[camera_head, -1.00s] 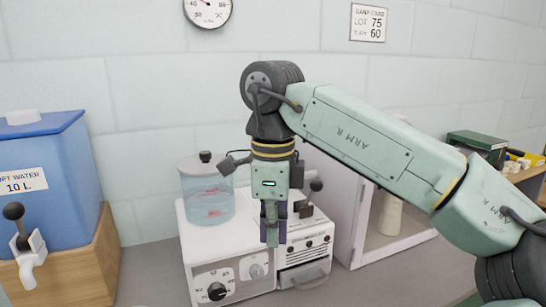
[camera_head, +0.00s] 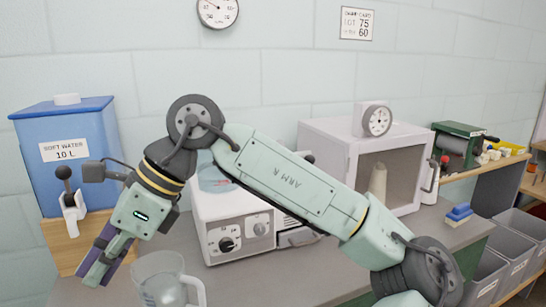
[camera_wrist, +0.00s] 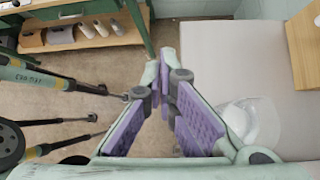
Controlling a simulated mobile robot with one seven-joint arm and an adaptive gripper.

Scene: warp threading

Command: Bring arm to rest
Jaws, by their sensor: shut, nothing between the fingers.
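My arm reaches across the head view from the lower right. My gripper (camera_head: 98,272) hangs at the lower left, tilted down and to the left, in front of the wooden stand (camera_head: 62,245) under the blue water tank. Its purple-padded fingers are closed together with nothing between them. In the wrist view my gripper (camera_wrist: 166,62) also shows with its tips together, above the floor (camera_wrist: 75,75) beside the worktop edge. My forearm hides part of the white machine with dials (camera_head: 235,238).
A clear jug (camera_head: 160,285) stands on the worktop right of my gripper, close in the picture. The blue water tank (camera_head: 90,125) with its tap is behind. A white cabinet (camera_head: 340,145) and grey bins (camera_head: 515,245) are at the right. Worktop is bare at front centre.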

